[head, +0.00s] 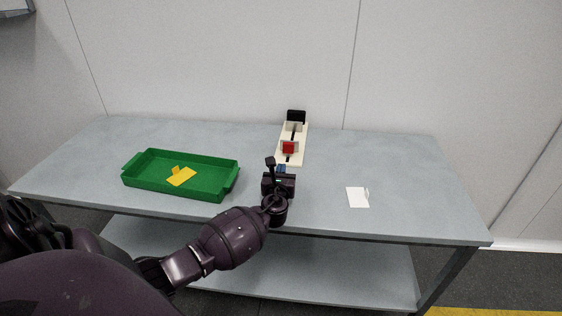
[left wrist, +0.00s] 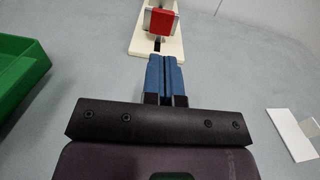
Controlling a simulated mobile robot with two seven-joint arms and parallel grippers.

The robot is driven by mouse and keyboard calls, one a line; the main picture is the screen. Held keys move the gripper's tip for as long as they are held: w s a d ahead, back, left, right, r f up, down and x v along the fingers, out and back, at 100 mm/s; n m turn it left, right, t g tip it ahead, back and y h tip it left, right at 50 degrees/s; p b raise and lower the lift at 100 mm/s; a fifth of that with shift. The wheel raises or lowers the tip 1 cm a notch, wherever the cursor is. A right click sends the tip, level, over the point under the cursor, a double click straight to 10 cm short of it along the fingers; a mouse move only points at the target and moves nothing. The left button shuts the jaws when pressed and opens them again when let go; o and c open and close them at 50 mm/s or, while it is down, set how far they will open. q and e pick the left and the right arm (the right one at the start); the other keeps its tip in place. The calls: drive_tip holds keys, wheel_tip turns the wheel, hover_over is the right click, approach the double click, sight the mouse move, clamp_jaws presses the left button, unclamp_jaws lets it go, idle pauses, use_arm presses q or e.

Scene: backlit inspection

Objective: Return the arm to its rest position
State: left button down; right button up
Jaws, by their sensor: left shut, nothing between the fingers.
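My left gripper (head: 281,168) is over the front middle of the grey table (head: 400,160). In the left wrist view its blue fingers (left wrist: 165,78) are together with nothing between them. They point toward a cream-coloured fixture (head: 293,158) with a red block (head: 289,147) on it and a black upright part at its far end. In the left wrist view the red block (left wrist: 163,23) is just beyond the fingertips, and a gap seems to lie between them. My right gripper is not in view.
A green tray (head: 148,186) stands on the table to the left, with a yellow piece (head: 181,177) in it. A white piece (head: 357,198) with a small upright edge lies to the right. A lower shelf (head: 340,270) is underneath.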

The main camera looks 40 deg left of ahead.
use_arm(q)
drive_tip(key=shift+s+d, duration=0.3)
drive_tip(key=shift+s, duration=0.25)
drive_tip(key=shift+s+d+f, duration=0.1)
